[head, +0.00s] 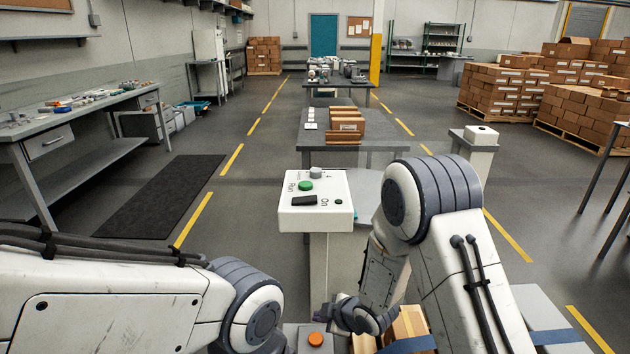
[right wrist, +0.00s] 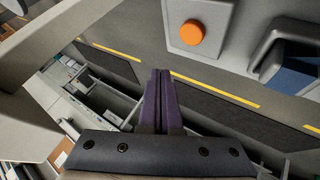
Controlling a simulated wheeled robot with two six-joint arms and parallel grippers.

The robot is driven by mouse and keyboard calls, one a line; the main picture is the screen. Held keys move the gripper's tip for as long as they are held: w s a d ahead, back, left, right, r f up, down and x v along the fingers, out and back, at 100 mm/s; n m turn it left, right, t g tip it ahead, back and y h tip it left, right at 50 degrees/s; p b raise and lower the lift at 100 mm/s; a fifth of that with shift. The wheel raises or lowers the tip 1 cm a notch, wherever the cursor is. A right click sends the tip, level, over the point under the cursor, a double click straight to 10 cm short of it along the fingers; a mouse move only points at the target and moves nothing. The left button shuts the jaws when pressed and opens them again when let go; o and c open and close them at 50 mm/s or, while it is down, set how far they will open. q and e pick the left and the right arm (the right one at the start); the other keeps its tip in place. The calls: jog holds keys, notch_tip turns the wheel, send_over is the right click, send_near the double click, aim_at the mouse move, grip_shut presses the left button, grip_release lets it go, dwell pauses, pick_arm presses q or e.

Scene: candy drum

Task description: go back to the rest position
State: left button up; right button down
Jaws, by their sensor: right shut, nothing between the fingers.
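My right arm comes in from the right in the head view and bends down at its big grey joint. My right gripper (head: 328,313) is low in the middle of the picture, partly hidden by its own wrist. In the right wrist view its two dark fingers (right wrist: 160,98) lie together, shut with nothing between them. An orange button (head: 315,339) on a pale box is just below the gripper in the head view. In the right wrist view the button (right wrist: 191,32) is apart from the fingers. My left arm crosses the lower left, and its gripper is out of view.
A white control box (head: 316,216) with a green button and a dark switch stands ahead of the arms. A cardboard box (head: 408,325) with a blue band is beside my right wrist. A grey table (head: 380,142) stands beyond. Open floor lies left, with a black mat (head: 150,195).

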jog(key=s+r+m+g+h, duration=0.25)
jog(key=s+r+m, duration=0.25)
jog(key=s+r, duration=0.5)
jog(key=s+d+r+m+g+h, duration=0.15)
jog(key=s+r, duration=0.25)
jog(key=s, duration=0.6)
jog(key=s+d+r+m+g, duration=0.2)
jog(key=s+r+m, duration=0.15)
jog(key=s, duration=0.55)
notch_tip(320, 180, up, 18)
jog(key=p, duration=1.7)
jog(key=shift+s+g, duration=0.3)
jog(key=shift+s, duration=0.15)
